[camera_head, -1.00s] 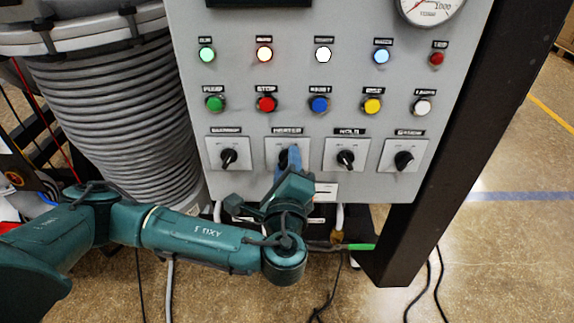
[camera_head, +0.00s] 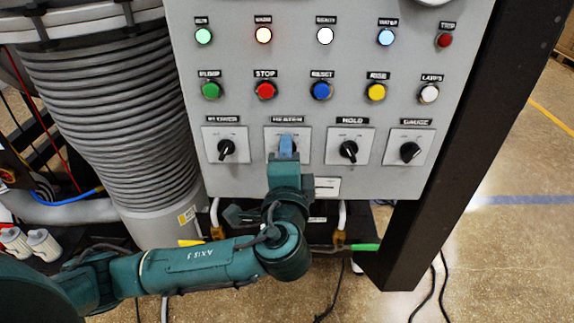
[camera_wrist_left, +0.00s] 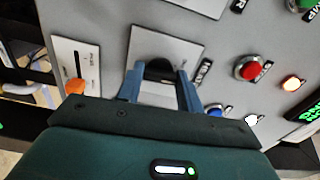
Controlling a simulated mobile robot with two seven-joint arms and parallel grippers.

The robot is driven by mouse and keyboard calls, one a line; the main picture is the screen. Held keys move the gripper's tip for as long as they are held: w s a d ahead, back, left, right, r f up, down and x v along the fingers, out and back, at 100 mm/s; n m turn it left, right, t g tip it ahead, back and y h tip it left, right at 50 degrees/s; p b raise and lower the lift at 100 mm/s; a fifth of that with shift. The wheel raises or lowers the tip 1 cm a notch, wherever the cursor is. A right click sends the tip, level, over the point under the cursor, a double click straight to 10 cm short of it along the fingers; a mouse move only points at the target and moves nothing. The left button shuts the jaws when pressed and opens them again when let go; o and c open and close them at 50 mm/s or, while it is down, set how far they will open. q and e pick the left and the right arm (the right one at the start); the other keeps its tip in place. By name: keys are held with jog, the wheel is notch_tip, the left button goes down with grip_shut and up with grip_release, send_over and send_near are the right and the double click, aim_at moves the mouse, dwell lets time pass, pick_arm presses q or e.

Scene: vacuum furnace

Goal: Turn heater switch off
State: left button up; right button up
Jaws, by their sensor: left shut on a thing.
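The heater switch plate (camera_head: 272,153) is the second from the left in the row of rotary switches on the grey panel. My left gripper (camera_head: 287,146) is in front of it, with blue fingers on the knob, which they hide in the head view. In the left wrist view the black knob (camera_wrist_left: 160,70) sits between the two fingers (camera_wrist_left: 159,88), on its light plate (camera_wrist_left: 150,42). The gripper is shut on the knob. The angle the knob points to cannot be made out. My right gripper is in neither view.
Black-knob switches flank the heater: one at the left (camera_head: 227,149), hold (camera_head: 348,150) and gauge (camera_head: 410,152). Above are coloured buttons, including red stop (camera_head: 265,90), and indicator lights. A ribbed grey column (camera_head: 110,120) stands left, a dark post (camera_head: 440,150) right.

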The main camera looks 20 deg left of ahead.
pick_arm(q)
jog(key=n+b, duration=0.3)
jog(key=n, duration=0.2)
jog(key=shift+f, duration=0.1)
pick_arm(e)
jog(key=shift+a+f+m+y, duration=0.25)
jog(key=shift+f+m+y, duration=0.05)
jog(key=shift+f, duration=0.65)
pick_arm(q)
jog(key=shift+n, duration=0.3)
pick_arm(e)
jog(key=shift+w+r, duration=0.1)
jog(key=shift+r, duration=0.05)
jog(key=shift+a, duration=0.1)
pick_arm(q)
jog(key=o, duration=1)
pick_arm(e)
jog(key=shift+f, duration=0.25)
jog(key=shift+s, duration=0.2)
